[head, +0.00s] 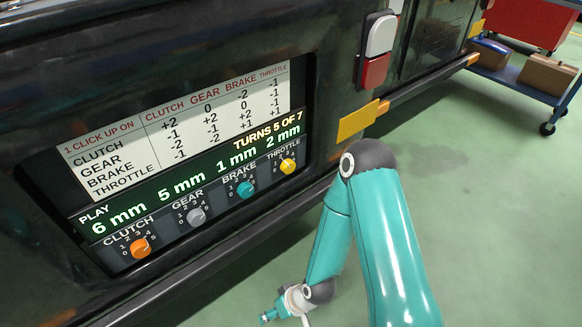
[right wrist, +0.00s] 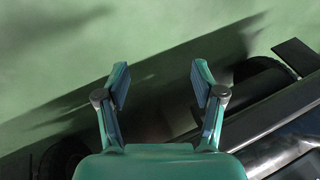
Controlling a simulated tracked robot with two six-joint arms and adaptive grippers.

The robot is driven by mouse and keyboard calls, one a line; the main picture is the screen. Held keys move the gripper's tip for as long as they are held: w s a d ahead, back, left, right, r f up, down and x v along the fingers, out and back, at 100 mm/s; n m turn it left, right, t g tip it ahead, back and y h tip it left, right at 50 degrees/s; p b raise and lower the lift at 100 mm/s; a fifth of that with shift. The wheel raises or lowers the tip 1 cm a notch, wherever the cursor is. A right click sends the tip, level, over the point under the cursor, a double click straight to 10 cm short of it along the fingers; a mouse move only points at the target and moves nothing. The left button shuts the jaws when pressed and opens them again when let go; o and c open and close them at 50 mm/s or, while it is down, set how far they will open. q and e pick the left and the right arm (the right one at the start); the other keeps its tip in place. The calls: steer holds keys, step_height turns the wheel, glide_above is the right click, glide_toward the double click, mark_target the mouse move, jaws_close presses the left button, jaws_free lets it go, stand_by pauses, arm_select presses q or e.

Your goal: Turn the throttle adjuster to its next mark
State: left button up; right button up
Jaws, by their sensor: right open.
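The yellow throttle adjuster (head: 288,166) is the rightmost knob on the panel in the head view, with small numbered marks around it. Which mark it points to is too small to tell. The screen (head: 190,160) above reads "TURNS 5 OF 7" and play of 6, 5, 1 and 2 mm, the 2 mm nearest the throttle. My right gripper (head: 268,315) is low at the bottom of the head view, well below the throttle adjuster and apart from it. In the right wrist view its jaws (right wrist: 160,83) are open and empty over green floor. My left gripper is out of view.
The orange clutch (head: 140,248), grey gear (head: 196,215) and teal brake (head: 245,188) knobs sit left of the throttle. A dark ledge (head: 215,255) runs below the panel. A yellow block (head: 357,122) juts out at right. Open floor (head: 480,190) lies right; a blue trolley (head: 520,80) stands far right.

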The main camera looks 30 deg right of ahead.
steer(key=w+d+r+n+t+p, duration=0.1)
steer(key=w+d+r+t+p, duration=0.1)
steer(key=w+d+r+t, duration=0.45)
steer(key=n+t+h+p, duration=0.2)
steer(key=n+t+p, duration=0.15)
steer(key=t, duration=0.45)
glide_toward(290, 169)
steer(key=shift+m+h, duration=0.35)
steer(key=shift+h, duration=0.05)
steer(key=w, duration=0.3)
steer(key=w+b, duration=0.1)
steer(key=w, duration=0.2)
steer(key=w+a+b, duration=0.1)
steer(key=w, duration=0.2)
steer(key=shift+w, duration=0.2)
steer(key=c, duration=1.1)
